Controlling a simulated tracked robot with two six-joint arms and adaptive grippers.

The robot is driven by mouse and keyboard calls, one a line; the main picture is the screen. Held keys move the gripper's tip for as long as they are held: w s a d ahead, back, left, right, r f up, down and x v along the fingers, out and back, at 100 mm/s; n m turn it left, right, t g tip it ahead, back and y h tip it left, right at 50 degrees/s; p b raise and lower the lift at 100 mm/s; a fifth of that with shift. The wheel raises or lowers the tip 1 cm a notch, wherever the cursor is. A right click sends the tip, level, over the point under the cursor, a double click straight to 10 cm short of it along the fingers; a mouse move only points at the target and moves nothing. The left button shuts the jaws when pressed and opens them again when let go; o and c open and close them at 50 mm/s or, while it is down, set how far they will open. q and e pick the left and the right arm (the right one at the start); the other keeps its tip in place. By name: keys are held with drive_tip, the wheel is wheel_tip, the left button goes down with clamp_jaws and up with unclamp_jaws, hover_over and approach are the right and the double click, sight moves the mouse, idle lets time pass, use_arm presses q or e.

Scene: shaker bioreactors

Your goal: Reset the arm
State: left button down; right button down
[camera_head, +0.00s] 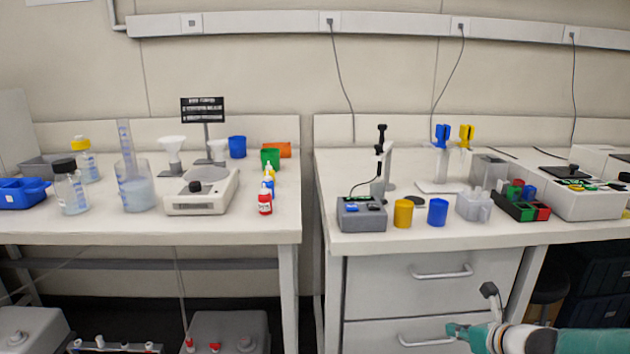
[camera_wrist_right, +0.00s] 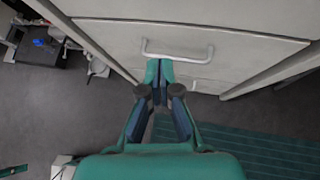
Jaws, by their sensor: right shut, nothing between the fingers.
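My right gripper (camera_head: 455,330) comes in from the lower right in the head view, low in front of the drawers under the right bench. In the right wrist view my right gripper (camera_wrist_right: 160,72) is shut with its fingertips together and nothing between them. Its tips show in front of the white drawer front, just below the drawer handle (camera_wrist_right: 178,52); I cannot tell whether they touch it. My left gripper is not in view.
The right bench (camera_head: 470,237) has closed drawers with an upper handle (camera_head: 442,272) and a lower handle (camera_head: 427,341). Pipettes, cups and small devices stand on top. The left bench (camera_head: 150,225) holds bottles and a scale (camera_head: 202,192). A gap separates the benches.

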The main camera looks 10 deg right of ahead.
drive_tip(key=s+a+f+n+g+y, duration=0.2)
drive_tip(key=s+a+f+n+g, duration=0.15)
drive_tip(key=a+f, duration=0.6)
drive_tip(key=s+a+f+n+g+y, duration=0.25)
drive_tip(key=a+f+n, duration=0.25)
drive_tip(key=a+f, duration=0.4)
drive_tip(key=s+a+f+n+g+h, duration=0.1)
drive_tip(key=s+a+f+n+g, duration=0.1)
drive_tip(key=s+a+f+n, duration=0.35)
drive_tip(key=s+a+f+n+g, duration=0.2)
drive_tip(key=s+a+n, duration=0.1)
drive_tip(key=s+n, duration=0.45)
drive_tip(key=s+a+f+n+g+h, duration=0.1)
drive_tip(key=s+a+f+n+g, duration=0.1)
drive_tip(key=s+a+f+n, duration=0.35)
wheel_tip(320, 180, up, 24)
drive_tip(key=w+d+n+t+p, duration=0.1)
drive_tip(key=n+p, duration=0.6)
drive_tip(key=p, duration=1.5)
drive_tip(key=shift+w+r+t, duration=0.25)
drive_tip(key=shift+w+t, duration=0.05)
drive_tip(key=shift+t, duration=0.1)
drive_tip(key=shift+y, duration=0.25)
